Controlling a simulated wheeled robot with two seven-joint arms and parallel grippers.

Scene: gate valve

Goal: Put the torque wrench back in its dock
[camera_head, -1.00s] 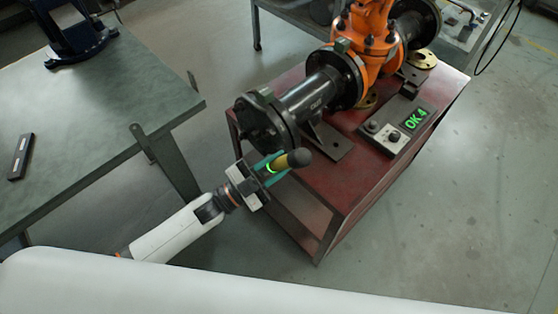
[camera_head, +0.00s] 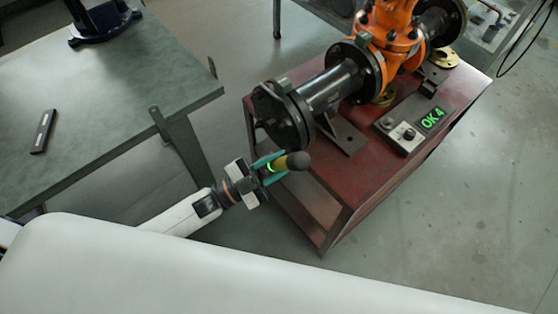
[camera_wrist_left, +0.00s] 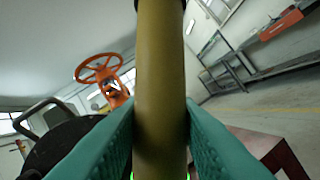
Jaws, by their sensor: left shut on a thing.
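The torque wrench (camera_head: 278,164) shows as a yellow-brown shaft with a glowing green ring and a dark rounded end. My left gripper (camera_head: 268,170) is shut on it, its teal fingers on both sides of the shaft. In the left wrist view the yellow-brown shaft (camera_wrist_left: 160,90) stands upright in the picture between the teal fingers (camera_wrist_left: 160,135). The wrench is in front of the cart's near left corner, below the black pipe flange in the picture. I cannot tell for certain which thing is the dock. My right gripper is not in view.
A red cart (camera_head: 345,190) carries the orange valve (camera_head: 390,30), the black flanged pipe (camera_head: 330,85) and a box with a green "OK 4" display (camera_head: 433,118). A grey-green bench (camera_head: 110,100) at left holds a dark blue stand (camera_head: 100,22) and a dark bar (camera_head: 43,132). Floor lies between.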

